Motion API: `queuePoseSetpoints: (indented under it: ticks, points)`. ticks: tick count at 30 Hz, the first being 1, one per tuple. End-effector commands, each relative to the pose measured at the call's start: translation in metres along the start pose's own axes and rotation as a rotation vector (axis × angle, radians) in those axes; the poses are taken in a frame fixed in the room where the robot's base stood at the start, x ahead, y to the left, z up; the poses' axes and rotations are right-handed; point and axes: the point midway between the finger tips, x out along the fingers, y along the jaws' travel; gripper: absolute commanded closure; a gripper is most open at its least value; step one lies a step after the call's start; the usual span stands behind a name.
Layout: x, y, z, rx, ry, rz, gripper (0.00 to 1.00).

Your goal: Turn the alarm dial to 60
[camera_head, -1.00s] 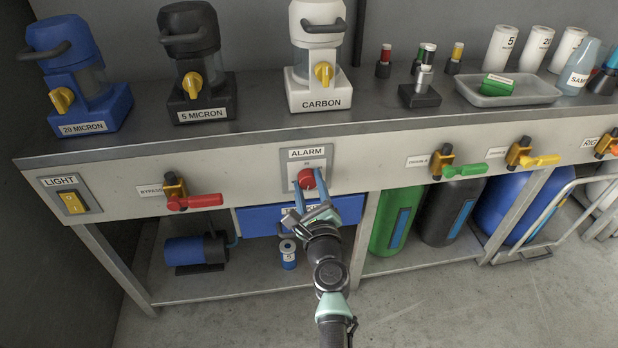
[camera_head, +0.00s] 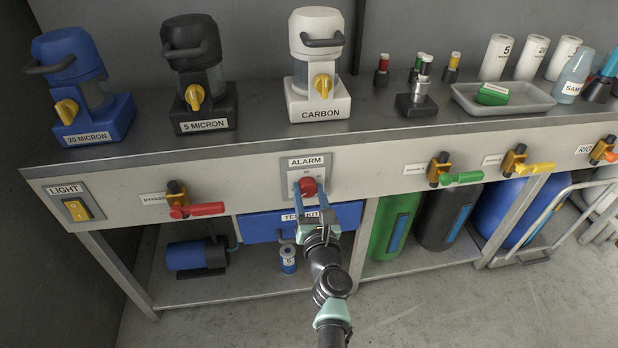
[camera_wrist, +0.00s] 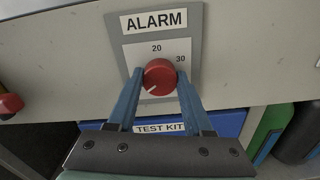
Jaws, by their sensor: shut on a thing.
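The alarm dial (camera_head: 308,186) is a round red knob on a grey plate under an ALARM label, on the front panel of the bench. In the wrist view the dial (camera_wrist: 159,78) has a white pointer mark toward its lower left. The numbers 20 above it and 30 at its upper right are readable; any others are hidden or too small. My gripper (camera_wrist: 160,76) has its blue fingers on the left and right sides of the dial, shut on it. In the head view my gripper (camera_head: 308,190) reaches up to the dial from below.
A blue TEST KIT drawer (camera_head: 262,228) lies just below the dial. A red-handled bypass valve (camera_head: 190,209) is to the left and a green-handled valve (camera_head: 455,178) to the right. The LIGHT switch (camera_head: 76,209) is far left. Filter housings stand on the bench top.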

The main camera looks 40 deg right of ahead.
Motion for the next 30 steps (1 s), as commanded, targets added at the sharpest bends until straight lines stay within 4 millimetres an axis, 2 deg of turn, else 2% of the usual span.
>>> queuePoseSetpoints:
  ticks: [9, 21, 22, 26, 27, 30]
  points:
    - [-0.0004, -0.0005, -0.0011, 0.072, 0.002, 0.0, 1.0]
    - [-0.0004, -0.0005, -0.0012, 0.079, 0.002, 0.0, 1.0]
    - [-0.0004, -0.0005, -0.0012, 0.079, 0.002, 0.0, 0.46]
    - [-0.0003, -0.0004, -0.001, 0.078, 0.001, 0.0, 0.22]
    - [-0.0003, -0.0003, -0.0009, 0.077, 0.001, 0.0, 0.19]
    - [-0.0002, -0.0003, -0.0006, 0.077, 0.001, 0.0, 0.19]
